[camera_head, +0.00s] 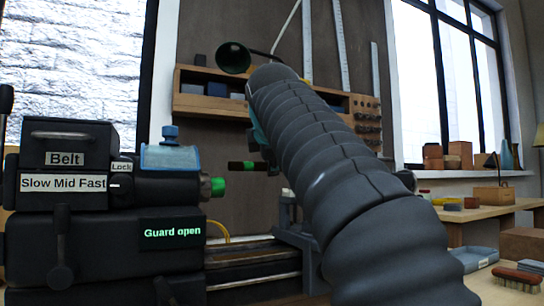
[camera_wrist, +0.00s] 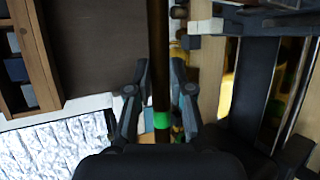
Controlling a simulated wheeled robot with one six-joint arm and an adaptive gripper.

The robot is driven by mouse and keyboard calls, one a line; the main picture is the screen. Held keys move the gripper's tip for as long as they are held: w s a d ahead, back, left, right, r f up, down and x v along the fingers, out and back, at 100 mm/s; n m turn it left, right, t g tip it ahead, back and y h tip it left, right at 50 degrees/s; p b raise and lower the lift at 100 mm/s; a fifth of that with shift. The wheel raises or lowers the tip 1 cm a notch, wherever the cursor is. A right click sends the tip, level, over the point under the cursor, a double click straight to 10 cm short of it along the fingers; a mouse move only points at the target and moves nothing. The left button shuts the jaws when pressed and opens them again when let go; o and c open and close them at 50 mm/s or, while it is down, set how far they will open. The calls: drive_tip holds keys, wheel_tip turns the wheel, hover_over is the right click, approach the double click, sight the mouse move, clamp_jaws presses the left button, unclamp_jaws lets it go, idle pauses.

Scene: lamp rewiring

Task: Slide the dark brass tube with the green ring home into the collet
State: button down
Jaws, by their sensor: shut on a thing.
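The dark brass tube (camera_wrist: 160,50) runs upright through the middle of the wrist view, with its bright green ring (camera_wrist: 162,120) low in that view. My gripper (camera_wrist: 160,75) is shut on the tube, one finger on each side. In the head view, the tube (camera_head: 249,166) lies about level, left of my arm. My arm hides most of my gripper there. The collet (camera_head: 205,187), with a green front end, sticks out of the lathe's headstock at left. The tube's left end is apart from the collet, to its right and slightly higher in the picture.
The black lathe headstock (camera_head: 60,235) bears a "Guard open" display (camera_head: 172,230). Lathe rails (camera_head: 250,262) run below. A wooden shelf rack (camera_head: 205,105) hangs behind. A bench with small things stands at right.

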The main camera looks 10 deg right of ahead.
drive_tip(key=f+b, duration=0.2)
drive_tip(key=f, duration=0.1)
drive_tip(key=f+b, duration=0.1)
drive_tip(key=shift+s+a+f, duration=0.15)
drive_tip(key=shift+a, duration=0.25)
idle(0.4)
drive_tip(key=shift+p, duration=0.45)
idle(1.2)
drive_tip(key=shift+s+a+p, duration=0.15)
drive_tip(key=shift+s+a, duration=0.05)
drive_tip(key=shift+a, duration=0.6)
drive_tip(key=shift+s+a+p, duration=0.15)
drive_tip(key=shift+a, duration=0.65)
idle(0.6)
drive_tip(key=c, duration=1)
unclamp_jaws()
drive_tip(key=shift+o, duration=0.2)
drive_tip(key=v, duration=1.2)
